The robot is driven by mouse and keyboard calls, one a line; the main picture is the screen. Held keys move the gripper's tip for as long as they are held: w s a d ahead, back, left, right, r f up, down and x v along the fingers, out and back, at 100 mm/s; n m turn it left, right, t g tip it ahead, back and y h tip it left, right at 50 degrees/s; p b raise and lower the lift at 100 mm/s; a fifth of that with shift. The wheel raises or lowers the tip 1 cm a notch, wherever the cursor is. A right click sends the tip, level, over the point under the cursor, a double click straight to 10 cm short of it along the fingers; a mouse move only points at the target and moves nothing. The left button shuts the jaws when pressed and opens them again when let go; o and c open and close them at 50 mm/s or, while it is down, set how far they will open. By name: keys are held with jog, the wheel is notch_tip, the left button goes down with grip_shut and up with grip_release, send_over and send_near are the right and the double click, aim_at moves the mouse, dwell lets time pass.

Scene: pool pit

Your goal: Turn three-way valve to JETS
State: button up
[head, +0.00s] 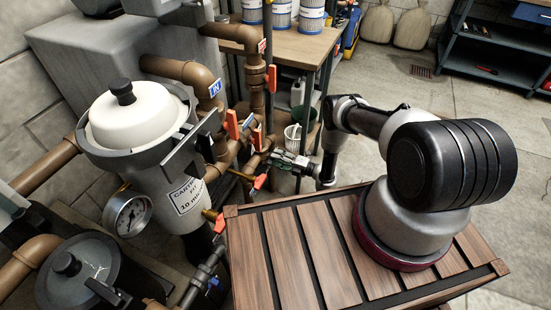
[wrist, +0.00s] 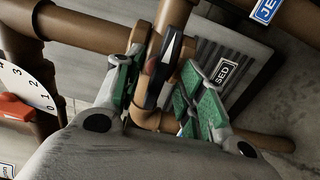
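The three-way valve's dark handle (wrist: 163,65), with a white pointer mark and a dark red end, shows in the wrist view on a copper-brown pipe. It slants up toward the top of the picture. A blue plate (wrist: 266,9) reading "JE", cut by the frame edge, is at its upper right. My gripper (wrist: 163,80) has green-padded fingers on either side of the handle, apart from each other; firm contact cannot be made out. In the head view my gripper (head: 274,160) reaches left into the pipework, and its tips partly hide the valve.
A plate (wrist: 223,72) reading "SED" lies behind the right finger. In the head view a white-lidded filter housing (head: 124,120), a pressure gauge (head: 127,214) and orange-red handles (head: 271,78) crowd the left. A wooden table (head: 300,42) stands behind. Floor at the right is open.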

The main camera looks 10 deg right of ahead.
jog(key=v, duration=0.7)
dwell(0.3)
dwell(0.3)
